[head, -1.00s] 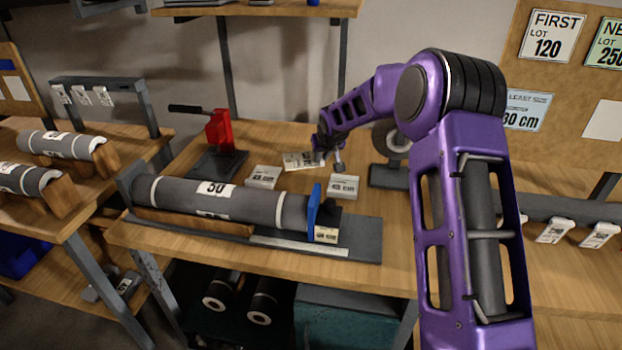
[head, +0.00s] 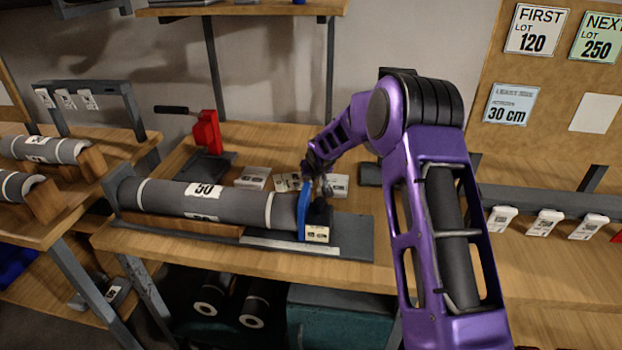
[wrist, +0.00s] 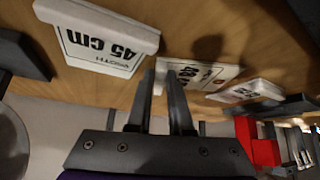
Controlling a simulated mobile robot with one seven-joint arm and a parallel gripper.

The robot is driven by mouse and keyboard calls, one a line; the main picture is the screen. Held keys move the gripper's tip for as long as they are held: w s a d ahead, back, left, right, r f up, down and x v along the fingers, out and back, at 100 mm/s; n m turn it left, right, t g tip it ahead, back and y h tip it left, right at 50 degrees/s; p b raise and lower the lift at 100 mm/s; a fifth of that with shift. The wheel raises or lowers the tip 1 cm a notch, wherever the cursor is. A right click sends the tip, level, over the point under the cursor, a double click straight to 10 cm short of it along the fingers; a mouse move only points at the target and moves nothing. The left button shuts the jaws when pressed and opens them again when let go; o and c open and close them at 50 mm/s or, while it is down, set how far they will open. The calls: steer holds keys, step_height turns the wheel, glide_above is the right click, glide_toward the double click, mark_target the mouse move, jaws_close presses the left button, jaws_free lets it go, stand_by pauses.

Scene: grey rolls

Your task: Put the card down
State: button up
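The white card (head: 287,182) is between two other white cards on the bench; its right end is hidden by my gripper in the head view. In the wrist view the card (wrist: 205,75) shows large print, seemingly 48 cm, upside down. My gripper (wrist: 160,72) has its fingers close together, with the card's near end between them. In the head view my gripper (head: 322,190) is behind the blue plate and partly hidden. The card looks about level with its neighbours; whether it touches the wood I cannot tell.
The 45 cm card (wrist: 98,38) and another card (wrist: 247,91) flank it. The blue plate (head: 304,212) and grey roll (head: 210,200) stand in front. A red press (head: 207,132) stands back left. Bare wood lies behind the cards.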

steer(key=o, duration=0.3)
steer(key=shift+o, duration=0.2)
steer(key=shift+r+p, duration=0.3)
steer(key=v, duration=1.1)
steer(key=shift+s+r+p, duration=0.25)
steer(key=shift+s+p, duration=0.15)
